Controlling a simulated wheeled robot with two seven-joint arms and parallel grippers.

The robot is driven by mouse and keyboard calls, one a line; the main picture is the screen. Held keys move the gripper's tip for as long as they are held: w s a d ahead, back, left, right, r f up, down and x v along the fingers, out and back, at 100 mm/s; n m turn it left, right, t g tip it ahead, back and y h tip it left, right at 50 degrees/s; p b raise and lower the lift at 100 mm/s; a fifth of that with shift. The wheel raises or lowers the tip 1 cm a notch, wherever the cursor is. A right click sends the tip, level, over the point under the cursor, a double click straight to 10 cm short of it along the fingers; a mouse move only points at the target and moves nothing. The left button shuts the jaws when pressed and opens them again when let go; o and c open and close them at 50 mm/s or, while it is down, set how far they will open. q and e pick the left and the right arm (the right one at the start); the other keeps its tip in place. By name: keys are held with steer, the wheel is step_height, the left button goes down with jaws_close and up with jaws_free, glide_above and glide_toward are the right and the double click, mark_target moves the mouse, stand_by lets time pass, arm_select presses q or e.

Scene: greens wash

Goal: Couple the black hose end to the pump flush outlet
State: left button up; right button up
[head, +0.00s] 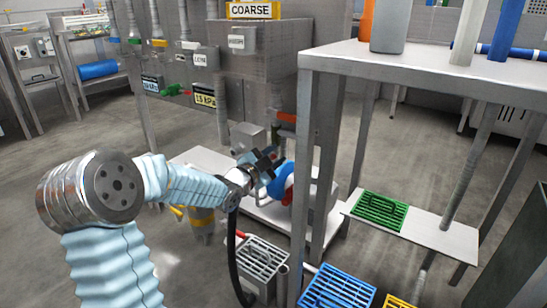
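My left gripper (265,163) reaches in from the left, and its dark fingers are beside the blue and white pump-like body (283,182) behind the table leg. I cannot tell whether the fingers touch it or what is between them. A black hose (233,255) hangs below my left wrist and runs down to the floor beside a grey grated box. Its upper end is hidden at the wrist and gripper. The flush outlet cannot be made out clearly; the pump is partly covered by the gripper and the table leg. My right gripper is not in view.
A steel table (420,72) with its front leg stands close on the right of the gripper. A grey grated box (262,262), a blue crate (340,288) and a green grate (380,210) on a low shelf are nearby. The COARSE cabinet (255,60) stands behind.

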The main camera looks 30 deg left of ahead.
arm_select(q)
jaws_close()
steer(key=shift+s+a+f+m+t+h, duration=0.2)
steer(key=shift+m+t+h, duration=0.15)
steer(key=shift+h, duration=0.35)
steer(key=h, duration=0.1)
steer(key=m+h, duration=0.1)
steer(key=shift+s+a+f+m+t+h, duration=0.1)
steer(key=shift+s+m+t+h, duration=0.15)
steer(key=shift+s+t+h, duration=0.1)
steer(key=shift+o, duration=1)
jaws_free()
steer(key=v, duration=1.3)
steer(key=shift+s+p, duration=0.35)
steer(key=shift+p, duration=0.05)
